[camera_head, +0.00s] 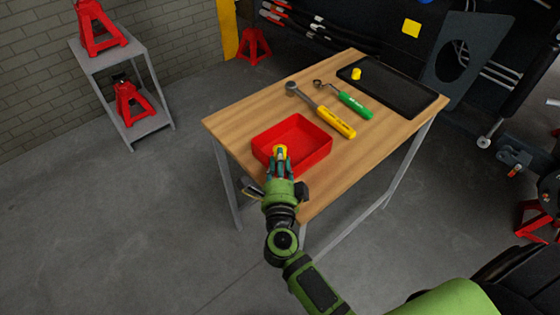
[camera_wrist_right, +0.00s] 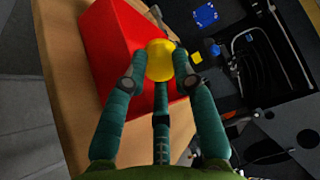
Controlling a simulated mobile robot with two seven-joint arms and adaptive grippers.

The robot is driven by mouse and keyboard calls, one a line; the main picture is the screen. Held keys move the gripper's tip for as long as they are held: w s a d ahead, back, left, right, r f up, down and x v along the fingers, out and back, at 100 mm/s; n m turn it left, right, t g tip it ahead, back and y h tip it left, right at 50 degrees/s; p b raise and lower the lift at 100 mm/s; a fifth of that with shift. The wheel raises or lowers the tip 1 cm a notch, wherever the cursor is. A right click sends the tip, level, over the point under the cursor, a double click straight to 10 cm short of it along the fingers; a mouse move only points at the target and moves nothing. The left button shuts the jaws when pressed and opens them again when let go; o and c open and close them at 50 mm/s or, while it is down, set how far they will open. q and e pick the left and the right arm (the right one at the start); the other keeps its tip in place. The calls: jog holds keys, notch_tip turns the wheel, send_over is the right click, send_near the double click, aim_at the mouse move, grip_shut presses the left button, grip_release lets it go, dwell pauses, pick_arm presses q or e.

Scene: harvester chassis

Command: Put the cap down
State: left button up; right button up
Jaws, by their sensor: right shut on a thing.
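My right gripper (camera_head: 280,156) is shut on a yellow cap (camera_head: 280,150). In the head view the cap shows at the near left part of the red tray (camera_head: 318,152); I cannot tell its exact height above the tray floor. In the right wrist view the cap (camera_wrist_right: 160,61) sits between the fingertips of my right gripper (camera_wrist_right: 159,66), with the red tray (camera_wrist_right: 110,40) beside and behind it. Another yellow cap (camera_head: 356,74) stands on the black mat (camera_head: 400,92) at the table's far side. My left gripper is not in view.
The wooden table (camera_head: 245,115) also bears a yellow-handled tool (camera_head: 335,121) and a green-handled tool (camera_head: 355,105) behind the tray. A grey shelf (camera_head: 150,128) with red jack stands is at the left. Bare wood lies left of the tray.

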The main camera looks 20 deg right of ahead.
jog(key=o, duration=0.9)
jog(key=shift+f, duration=0.1)
jog(key=shift+c, duration=0.2)
jog(key=shift+s, duration=0.1)
jog(key=shift+f, duration=0.2)
jog(key=shift+r, duration=0.1)
jog(key=shift+r+p, duration=0.35)
jog(key=shift+r, duration=0.05)
jog(key=b+v, duration=0.2)
jog(key=v, duration=1)
jog(key=shift+r, duration=0.45)
